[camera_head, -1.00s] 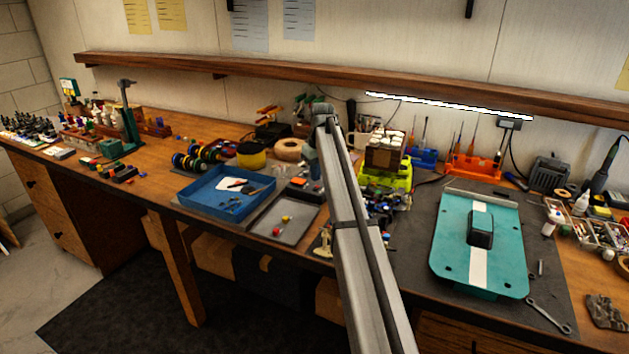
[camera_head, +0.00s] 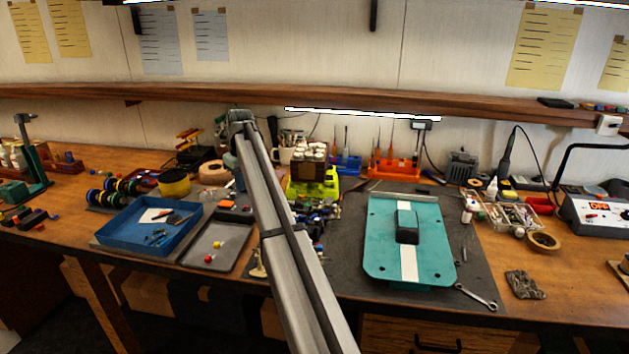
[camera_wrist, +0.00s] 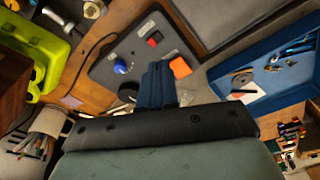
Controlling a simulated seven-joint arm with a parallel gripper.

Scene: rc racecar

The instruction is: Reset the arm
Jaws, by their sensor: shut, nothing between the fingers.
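My arm (camera_head: 285,240) reaches from the bottom middle of the head view up toward the back of the workbench. Its far end is near the shelf, and the fingers are hidden there. In the wrist view my gripper (camera_wrist: 157,70) shows as dark blue fingers pressed together, with nothing between them. Beyond the fingertips is a grey control box (camera_wrist: 138,55) with a blue knob, a red switch and an orange button. I cannot tell the exact gap between the fingers and the box.
A blue tray (camera_head: 110,238) with small tools and a grey tray (camera_head: 240,240) lie left of my arm. A yellow-green stand (camera_head: 328,186) is close on its right. A teal plate (camera_head: 378,255) lies on the dark mat (camera_head: 480,255). A wooden shelf (camera_head: 200,97) runs along the wall.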

